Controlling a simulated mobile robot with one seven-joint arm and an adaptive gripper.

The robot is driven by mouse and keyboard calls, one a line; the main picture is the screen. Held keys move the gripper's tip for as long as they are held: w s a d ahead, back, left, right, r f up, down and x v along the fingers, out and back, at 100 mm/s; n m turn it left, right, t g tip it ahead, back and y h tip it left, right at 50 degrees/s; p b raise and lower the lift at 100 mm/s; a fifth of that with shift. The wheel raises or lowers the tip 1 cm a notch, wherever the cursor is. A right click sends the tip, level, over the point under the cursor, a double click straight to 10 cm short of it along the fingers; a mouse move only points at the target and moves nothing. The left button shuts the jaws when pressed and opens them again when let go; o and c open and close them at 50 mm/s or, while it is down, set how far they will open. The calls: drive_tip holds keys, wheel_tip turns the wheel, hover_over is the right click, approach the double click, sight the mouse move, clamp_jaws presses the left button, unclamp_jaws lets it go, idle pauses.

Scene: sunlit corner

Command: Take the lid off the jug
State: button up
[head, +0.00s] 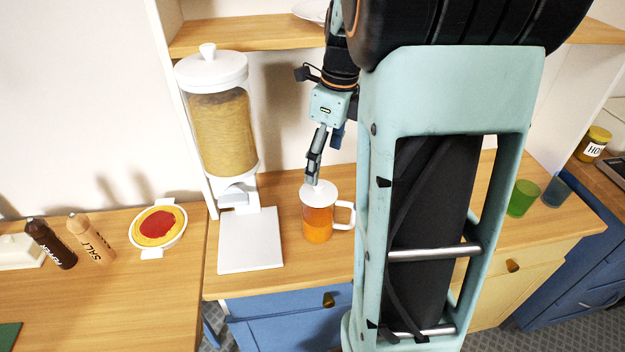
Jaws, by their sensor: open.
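The jug (317,226) stands upright on the wooden counter, with orange contents and a white handle on its right side. Its white lid (319,193) sits on top of it. My gripper (311,182) points down right above the lid, its fingertips at or just over the lid's top. Whether the fingers touch the lid, and whether a knob is between them, I cannot tell. The gripper is open, seen nearly edge-on.
A cereal dispenser (222,130) with a white base stands left of the jug. A green cup (522,198) and a blue cup (556,191) stand at the right. A plate of food (158,226), salt (90,237) and pepper (50,243) are at left. A shelf (250,33) runs above.

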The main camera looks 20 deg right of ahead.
sight(319, 183)
drive_tip(key=f, duration=0.5)
drive_tip(key=w+f, duration=0.1)
drive_tip(key=f, duration=0.2)
drive_tip(key=shift+a+f, duration=0.15)
drive_tip(key=shift+a, duration=0.25)
drive_tip(key=c, duration=1.1)
